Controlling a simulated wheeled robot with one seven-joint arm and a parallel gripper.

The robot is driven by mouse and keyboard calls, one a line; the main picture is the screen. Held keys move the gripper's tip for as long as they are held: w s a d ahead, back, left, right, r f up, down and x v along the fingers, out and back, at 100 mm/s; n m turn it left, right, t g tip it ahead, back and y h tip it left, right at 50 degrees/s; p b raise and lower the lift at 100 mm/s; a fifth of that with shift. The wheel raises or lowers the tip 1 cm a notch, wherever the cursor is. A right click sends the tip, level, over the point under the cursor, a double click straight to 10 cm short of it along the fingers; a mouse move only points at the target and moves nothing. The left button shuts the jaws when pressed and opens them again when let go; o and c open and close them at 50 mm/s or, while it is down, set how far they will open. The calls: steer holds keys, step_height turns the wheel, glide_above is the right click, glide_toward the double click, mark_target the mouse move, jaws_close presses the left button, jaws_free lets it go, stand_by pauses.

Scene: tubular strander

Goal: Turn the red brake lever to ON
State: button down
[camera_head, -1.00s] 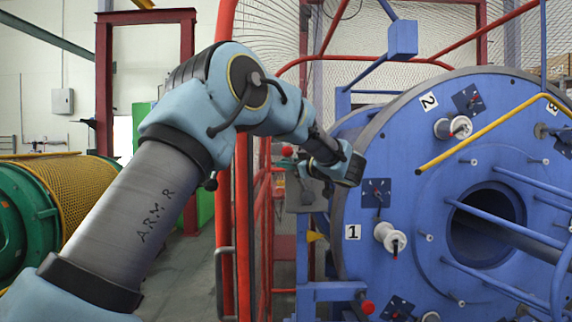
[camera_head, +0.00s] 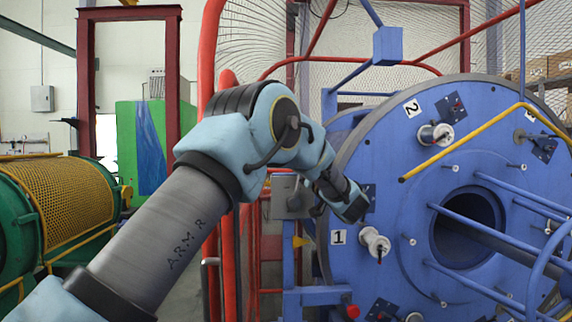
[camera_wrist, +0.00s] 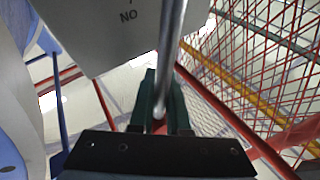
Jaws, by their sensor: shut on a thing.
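The brake lever shows in the wrist view as a grey metal rod (camera_wrist: 171,45) running down to my gripper (camera_wrist: 157,112). My gripper's dark green fingers are shut on the lever's end, where a bit of red shows between them. A grey box (camera_wrist: 105,30) lies beside the rod. In the head view the grey box (camera_head: 283,195) stands left of the blue drum. The lever and my fingertips are hard to make out there, largely behind my own arm.
The large blue drum (camera_head: 400,215) with spools and rods fills the right side. A yellow bar (camera_head: 465,140) crosses in front of it. Red posts (camera_head: 208,70) and mesh fencing stand close to my arm. A green machine with a yellow mesh cover (camera_head: 62,200) is at the left.

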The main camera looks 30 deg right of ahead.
steer(key=shift+s+d+f+m+t+h, duration=0.15)
steer(key=shift+s+d+m+t+h, duration=0.2)
steer(key=shift+d+m+h, duration=0.45)
steer(key=shift+s+d+f+m+t+h, duration=0.15)
steer(key=shift+s+d+m+t+h, duration=0.2)
steer(key=shift+m, duration=0.75)
steer(key=shift+w+d, duration=0.1)
steer(key=shift+d, duration=0.05)
steer(key=c, duration=0.9)
jaws_free()
steer(key=b+v, duration=0.4)
steer(key=v, duration=0.6)
steer(key=shift+s+f, duration=0.25)
steer(key=shift+s, duration=0.1)
